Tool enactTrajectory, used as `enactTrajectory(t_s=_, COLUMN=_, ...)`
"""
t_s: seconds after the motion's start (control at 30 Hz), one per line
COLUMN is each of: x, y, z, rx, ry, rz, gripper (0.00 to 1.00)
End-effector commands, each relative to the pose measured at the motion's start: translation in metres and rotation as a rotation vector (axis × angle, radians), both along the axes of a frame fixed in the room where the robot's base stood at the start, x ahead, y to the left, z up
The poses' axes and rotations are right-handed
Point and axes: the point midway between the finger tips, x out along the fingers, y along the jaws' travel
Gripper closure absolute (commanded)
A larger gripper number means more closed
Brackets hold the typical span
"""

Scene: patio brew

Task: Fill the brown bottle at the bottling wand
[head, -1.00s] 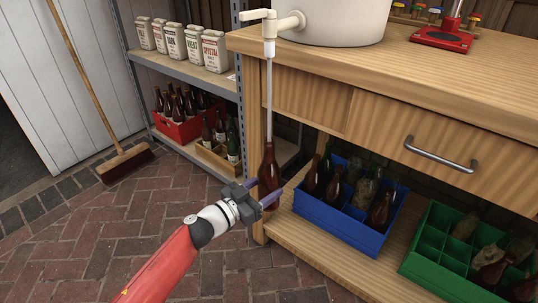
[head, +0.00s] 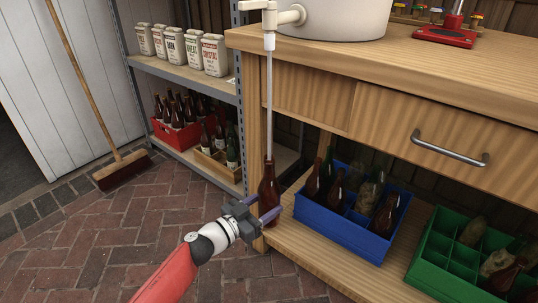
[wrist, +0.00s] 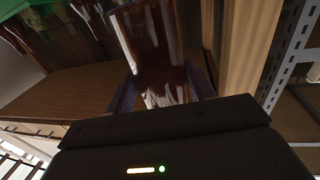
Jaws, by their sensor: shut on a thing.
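The brown bottle (head: 268,190) stands upright under the bottling wand (head: 269,105). My gripper (head: 258,212) is shut on the bottle's lower body. The white wand hangs straight down from the cream tap (head: 277,19) of the white bucket (head: 340,18), and its lower end meets the bottle mouth. How deep the wand reaches inside is hidden by the dark glass. In the wrist view the bottle (wrist: 158,55) shows close up between the fingers. The fill level cannot be told.
The wooden bench (head: 385,75) has its leg just behind the bottle. A blue crate (head: 335,229) of bottles and a green crate (head: 437,276) stand on the lower shelf to the right. A metal rack (head: 192,153) with a red crate (head: 178,137) stands left. The brick floor is open at front left.

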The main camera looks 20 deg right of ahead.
Motion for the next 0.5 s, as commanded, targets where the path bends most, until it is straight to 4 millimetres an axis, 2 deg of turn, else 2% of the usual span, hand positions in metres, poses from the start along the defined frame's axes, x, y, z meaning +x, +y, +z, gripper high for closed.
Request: enactTrajectory(t_s=0.5, x=0.0, y=0.0, z=-0.029, rx=-0.002, ry=0.0, rz=0.0, gripper=0.75)
